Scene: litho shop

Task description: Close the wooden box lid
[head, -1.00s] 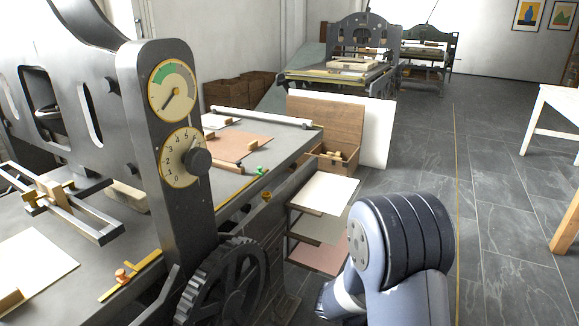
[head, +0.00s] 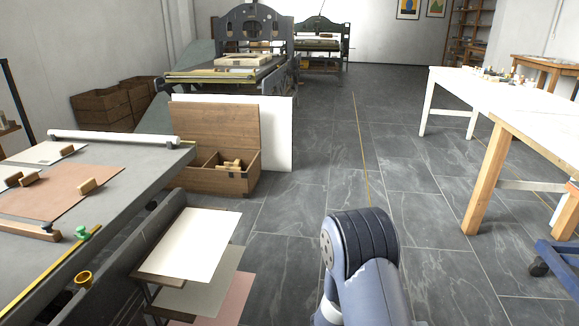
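The wooden box (head: 243,184) stands on the floor beyond the corner of the grey press bed. Its lid (head: 216,128) is open and stands upright at the back. Light wooden pieces (head: 231,164) lie in its right compartment. The press bed corner hides the box's left part. My arm shows at the bottom middle, in front and to the right of the box, with open floor between. My gripper is not in view.
A white board (head: 279,135) stands behind the box. A rack with paper sheets (head: 192,243) and the press bed (head: 130,185) are at left. A white table (head: 500,105) is at right. The tiled floor (head: 300,215) between is clear.

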